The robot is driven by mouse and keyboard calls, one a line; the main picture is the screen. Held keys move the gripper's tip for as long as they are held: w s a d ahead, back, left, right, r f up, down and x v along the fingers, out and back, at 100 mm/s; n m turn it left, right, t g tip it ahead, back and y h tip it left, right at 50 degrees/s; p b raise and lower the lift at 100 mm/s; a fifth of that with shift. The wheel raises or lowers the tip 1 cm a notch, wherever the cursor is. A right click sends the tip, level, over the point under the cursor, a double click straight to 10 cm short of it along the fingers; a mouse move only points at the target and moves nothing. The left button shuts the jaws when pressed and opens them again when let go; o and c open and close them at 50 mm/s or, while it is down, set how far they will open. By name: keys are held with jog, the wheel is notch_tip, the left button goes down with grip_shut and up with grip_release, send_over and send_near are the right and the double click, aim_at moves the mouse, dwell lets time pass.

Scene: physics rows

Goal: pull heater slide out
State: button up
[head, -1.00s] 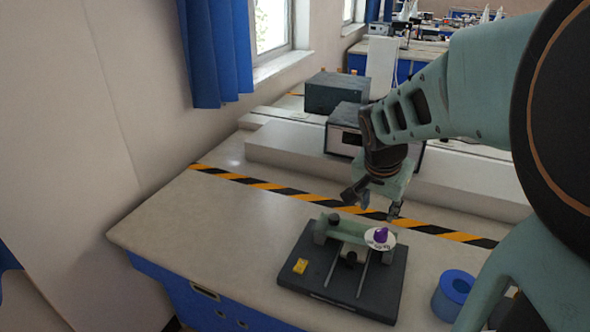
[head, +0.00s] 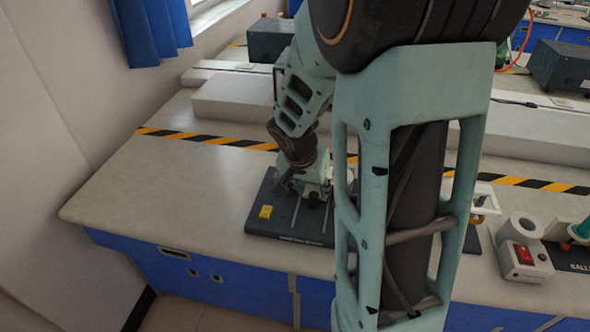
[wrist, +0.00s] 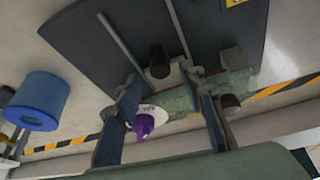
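The heater apparatus has a dark base plate (head: 285,232) with two thin rails, and it also shows in the wrist view (wrist: 90,45). A pale green slide block (wrist: 175,101) lies across the rails, with a short black knob (wrist: 158,64) on its near side. A purple knob (wrist: 143,126) sits on a white disc beside the block. My gripper (wrist: 165,78) is open, its two fingers spread on either side of the black knob, with a gap visible between them. In the head view my gripper (head: 287,186) is down at the apparatus, and my arm hides its right part.
A yellow label (head: 265,211) is on the plate's left. A blue ring (wrist: 38,101) stands beside the plate in the wrist view. A white box with a red switch (head: 525,258) is farther right. The bench left of the plate is clear.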

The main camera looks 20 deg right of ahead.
aim_at(316, 190)
jog(key=shift+x, duration=1.25)
jog(key=shift+c, duration=0.3)
grip_shut()
